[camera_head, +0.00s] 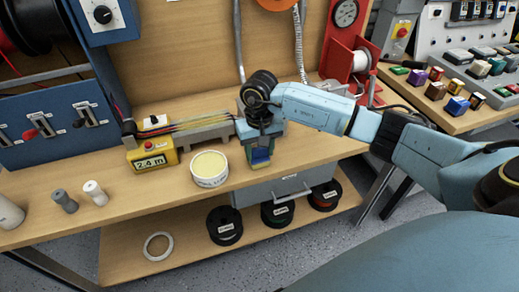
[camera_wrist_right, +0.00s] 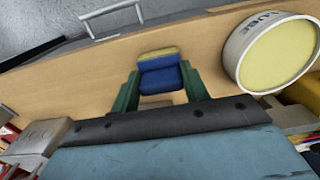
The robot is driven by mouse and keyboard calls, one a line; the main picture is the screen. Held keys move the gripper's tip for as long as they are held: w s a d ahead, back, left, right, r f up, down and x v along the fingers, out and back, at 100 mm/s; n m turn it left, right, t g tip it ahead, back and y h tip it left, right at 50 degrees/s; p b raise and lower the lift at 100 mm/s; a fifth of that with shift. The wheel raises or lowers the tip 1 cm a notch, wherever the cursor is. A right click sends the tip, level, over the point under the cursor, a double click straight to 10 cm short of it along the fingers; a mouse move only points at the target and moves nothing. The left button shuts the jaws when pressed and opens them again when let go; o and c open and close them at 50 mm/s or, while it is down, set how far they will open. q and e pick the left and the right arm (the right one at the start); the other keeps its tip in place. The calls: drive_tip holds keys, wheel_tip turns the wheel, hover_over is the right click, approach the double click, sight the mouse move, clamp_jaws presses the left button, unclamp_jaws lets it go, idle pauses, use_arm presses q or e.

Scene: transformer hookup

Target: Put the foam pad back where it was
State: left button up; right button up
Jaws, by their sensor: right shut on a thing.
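The foam pad, a small blue block with a yellow layer, shows in the head view (camera_head: 261,162) near the front edge of the wooden bench, right of the round tub. In the right wrist view the pad (camera_wrist_right: 160,78) sits between the two green fingers. My right gripper (camera_head: 260,150) points down and is shut on the pad. I cannot tell whether the pad touches the bench top or hangs just above it. My left gripper is not in view.
A white tub with a yellow top (camera_head: 210,167) stands close left of the gripper. A yellow box with a display (camera_head: 151,156) and bundled wires (camera_head: 190,126) lie behind. Two small cylinders (camera_head: 95,192) stand at left.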

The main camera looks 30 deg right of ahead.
sight(259, 149)
drive_tip(key=shift+f, duration=0.15)
drive_tip(key=o, duration=0.9)
wheel_tip(259, 149, up, 12)
drive_tip(key=shift+r, duration=0.2)
